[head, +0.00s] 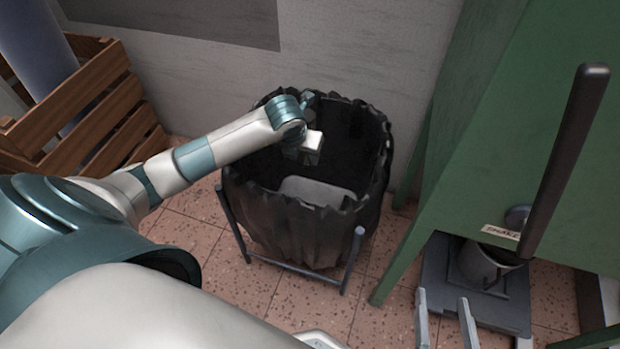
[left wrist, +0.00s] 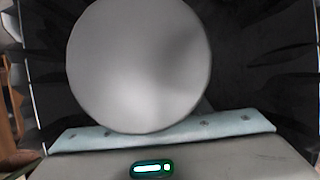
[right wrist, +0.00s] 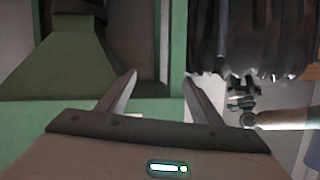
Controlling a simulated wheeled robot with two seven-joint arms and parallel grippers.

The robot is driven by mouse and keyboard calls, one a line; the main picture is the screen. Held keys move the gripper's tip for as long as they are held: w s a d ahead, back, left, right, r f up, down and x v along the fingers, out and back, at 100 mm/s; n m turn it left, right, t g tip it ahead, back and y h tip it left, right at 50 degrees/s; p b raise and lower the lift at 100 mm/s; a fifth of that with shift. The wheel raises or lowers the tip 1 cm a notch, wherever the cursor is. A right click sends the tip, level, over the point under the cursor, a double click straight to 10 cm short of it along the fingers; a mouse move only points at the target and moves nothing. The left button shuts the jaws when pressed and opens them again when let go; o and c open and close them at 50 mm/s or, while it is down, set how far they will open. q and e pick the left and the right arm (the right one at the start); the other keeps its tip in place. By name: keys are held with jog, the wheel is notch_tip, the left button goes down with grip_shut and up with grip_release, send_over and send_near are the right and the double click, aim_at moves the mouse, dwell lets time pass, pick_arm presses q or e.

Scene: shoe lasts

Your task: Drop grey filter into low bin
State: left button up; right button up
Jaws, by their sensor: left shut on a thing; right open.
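The low bin is lined with a crumpled black bag (head: 300,232) and stands on the floor in a metal frame. My left gripper (head: 307,158) reaches down inside its mouth. It is shut on the grey filter (head: 316,190), which sits below the gripper and inside the rim; the front edge of the bag hides its lower part. In the left wrist view the filter (left wrist: 140,65) is a large pale grey disc that hides the fingers, with dark bag around it. My right gripper (head: 443,300) is open and empty, away from the bin; its two fingers show apart in the right wrist view (right wrist: 160,78).
A green machine (head: 490,130) with a black handle (head: 567,155) stands right of the bin. A grey cup-like vessel (head: 490,266) sits under it on a dark base. A wooden crate (head: 95,95) stands at the left. A wall is close behind the bin.

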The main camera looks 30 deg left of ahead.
pick_arm(q)
jog(key=o, duration=1.3)
jog(key=shift+r, duration=0.1)
jog(key=shift+s+r, duration=0.2)
jog(key=shift+r, duration=0.3)
jog(key=p+v, duration=0.2)
jog(key=v, duration=1.4)
jog(key=shift+s+p, duration=0.15)
jog(key=shift+p, duration=0.15)
pick_arm(e)
jog(key=s+d+f+g+h, duration=0.1)
jog(key=s+d+f+g, duration=0.2)
jog(key=s+f+g, duration=0.2)
notch_tip(320, 180, down, 2)
jog(key=shift+s+d+f+g+h, duration=0.1)
jog(key=shift+s+d+g+h, duration=0.05)
jog(key=shift+g+h, duration=0.15)
pick_arm(q)
jog(key=shift+s, duration=0.1)
pick_arm(e)
jog(key=shift+s, duration=0.1)
